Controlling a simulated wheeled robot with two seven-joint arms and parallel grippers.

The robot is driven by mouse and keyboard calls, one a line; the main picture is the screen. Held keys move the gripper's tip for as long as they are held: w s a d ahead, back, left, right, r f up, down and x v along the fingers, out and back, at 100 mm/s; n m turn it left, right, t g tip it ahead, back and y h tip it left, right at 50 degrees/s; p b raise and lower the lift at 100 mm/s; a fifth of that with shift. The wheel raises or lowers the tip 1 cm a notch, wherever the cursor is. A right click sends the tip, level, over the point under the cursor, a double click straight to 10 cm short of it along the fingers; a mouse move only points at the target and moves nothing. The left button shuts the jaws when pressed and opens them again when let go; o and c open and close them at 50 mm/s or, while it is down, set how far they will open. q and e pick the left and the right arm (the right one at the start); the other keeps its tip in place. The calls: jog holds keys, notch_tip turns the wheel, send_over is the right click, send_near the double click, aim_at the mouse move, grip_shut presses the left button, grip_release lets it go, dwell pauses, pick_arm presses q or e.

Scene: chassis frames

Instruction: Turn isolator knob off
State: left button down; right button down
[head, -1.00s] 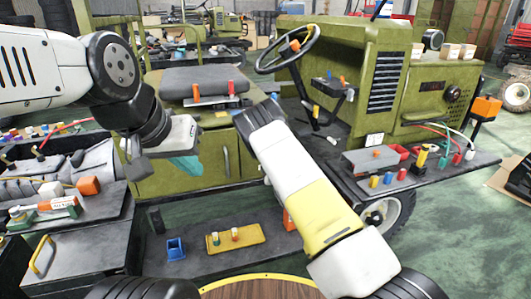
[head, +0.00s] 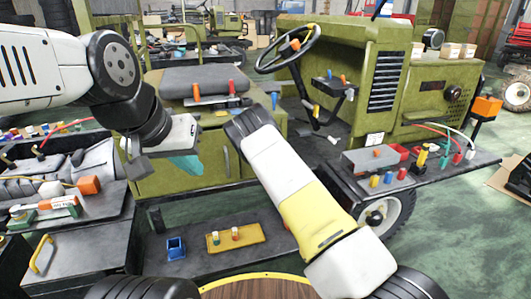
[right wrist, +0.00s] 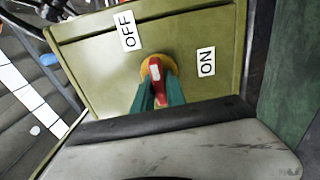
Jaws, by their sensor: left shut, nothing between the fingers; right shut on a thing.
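In the right wrist view the isolator knob has a red handle (right wrist: 157,82) on a round yellow base (right wrist: 171,69). It is on an olive panel (right wrist: 95,65), with a white OFF label (right wrist: 127,30) up and left of it and a white ON label (right wrist: 206,61) to its right. My right gripper (right wrist: 158,98) is shut on the red handle, with a teal finger on each side. The handle looks nearly upright in the picture, its exact setting unclear. In the head view my right forearm hides that gripper and the knob. My left gripper (head: 188,165) is shut and empty at the left.
An olive vehicle with a steering wheel (head: 288,48) stands ahead. A dark shelf (head: 440,170) with small parts is on the right. A yellow tray (head: 236,238) and a blue bin (head: 176,248) lie low in front. A cluttered bench (head: 60,210) is at left.

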jog(key=shift+f, duration=0.1)
jog(key=c, duration=1.4)
grip_release()
jog(key=v, duration=0.8)
